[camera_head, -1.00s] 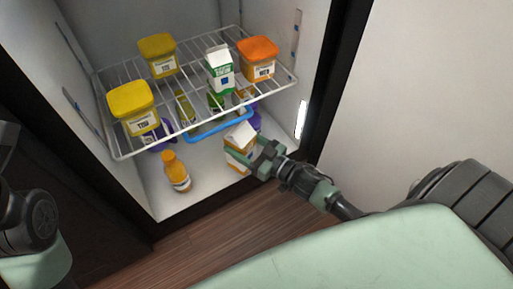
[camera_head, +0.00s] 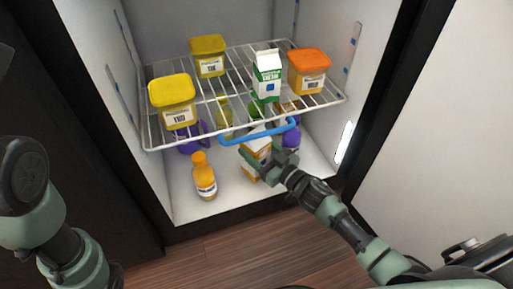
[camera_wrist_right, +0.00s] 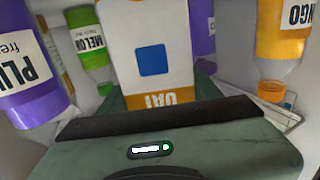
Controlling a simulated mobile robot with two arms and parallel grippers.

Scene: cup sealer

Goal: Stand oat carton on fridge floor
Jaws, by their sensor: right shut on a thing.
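The oat carton (camera_head: 255,150) is white and orange with a peaked top, inside the fridge under the wire shelf. My right gripper (camera_head: 268,168) is shut on it from the front right. In the right wrist view the carton (camera_wrist_right: 150,50) fills the centre, with a blue square and upside-down "OAT" lettering. The carton looks roughly upright and low over the white fridge floor (camera_head: 232,196); I cannot tell whether its base touches. The gripper hides part of it. My left arm shows at the left edge, but its gripper is out of view.
An orange bottle (camera_head: 205,180) stands left of the carton. Purple (camera_wrist_right: 25,75), green (camera_wrist_right: 92,50) and orange mango (camera_wrist_right: 283,40) bottles surround it. The wire shelf (camera_head: 215,112) with its blue front handle (camera_head: 262,134) is just above, holding tubs and a green-white carton (camera_head: 267,78).

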